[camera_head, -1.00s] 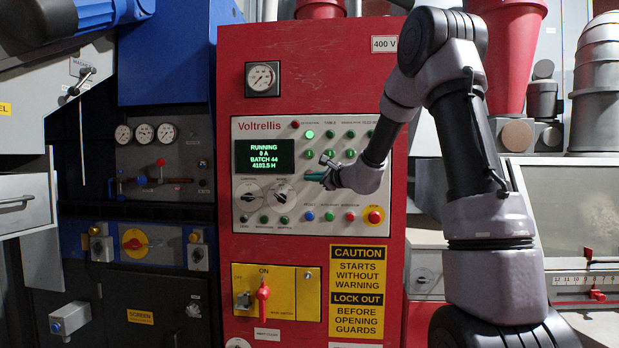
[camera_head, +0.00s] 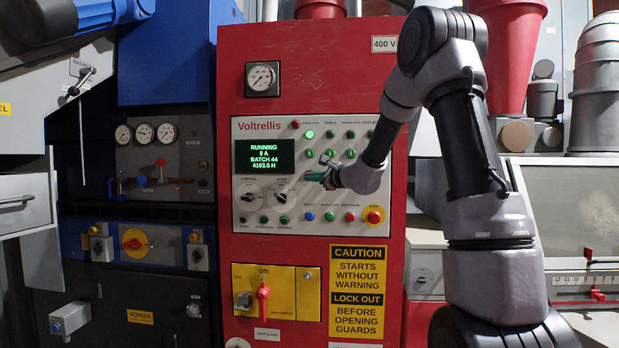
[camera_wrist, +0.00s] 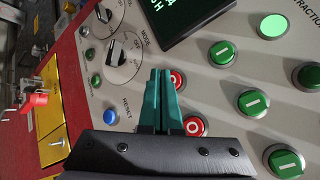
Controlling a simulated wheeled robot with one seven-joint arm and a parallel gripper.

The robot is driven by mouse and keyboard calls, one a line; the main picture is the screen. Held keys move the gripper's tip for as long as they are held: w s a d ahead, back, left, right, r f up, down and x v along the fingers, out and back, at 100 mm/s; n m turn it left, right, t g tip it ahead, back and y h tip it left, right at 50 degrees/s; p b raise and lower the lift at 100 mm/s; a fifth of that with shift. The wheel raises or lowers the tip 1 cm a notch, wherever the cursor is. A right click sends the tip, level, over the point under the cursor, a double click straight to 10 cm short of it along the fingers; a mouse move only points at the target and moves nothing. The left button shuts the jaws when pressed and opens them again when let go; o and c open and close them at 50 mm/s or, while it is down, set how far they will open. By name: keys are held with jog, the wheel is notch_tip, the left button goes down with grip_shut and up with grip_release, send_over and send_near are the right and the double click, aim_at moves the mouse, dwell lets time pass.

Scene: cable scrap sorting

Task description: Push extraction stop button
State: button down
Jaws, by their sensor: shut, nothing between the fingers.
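My gripper (camera_head: 317,176) is in front of the Voltrellis control panel (camera_head: 240,215), with its teal fingers shut and empty. In the wrist view the fingertips (camera_wrist: 161,72) are close to a red stop button with a white ring (camera_wrist: 178,79) and partly overlap it. This button lines up with a green start button (camera_wrist: 222,53) and a lit green lamp (camera_wrist: 272,27) beside lettering that ends in "RACTION". I cannot tell whether the fingertips touch the panel or the button. In the head view my gripper hides that spot.
A second red stop button (camera_wrist: 194,126) is right beside the fingers. A blue reset button (camera_wrist: 110,116) and the mode knob (camera_wrist: 122,55) are to their left. The emergency stop (camera_head: 374,215) is at the panel's lower right. The display (camera_head: 265,157) reads RUNNING.

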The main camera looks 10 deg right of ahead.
jog(key=shift+w, duration=0.2)
dwell(0.5)
jog(key=shift+w+d, duration=0.1)
jog(key=shift+w, duration=0.1)
jog(key=shift+w+d, duration=0.15)
jog(key=shift+w, duration=0.25)
dwell(0.7)
jog(key=shift+s, duration=0.1)
jog(key=shift+s+a, duration=0.25)
jog(key=shift+s, duration=0.45)
jog(key=shift+s, duration=0.1)
jog(key=shift+s+a, duration=0.25)
jog(key=shift+s, duration=0.5)
jog(key=shift+s+a, duration=0.3)
jog(key=shift+s, duration=0.5)
jog(key=shift+s+a, duration=0.25)
jog(key=shift+s, duration=0.5)
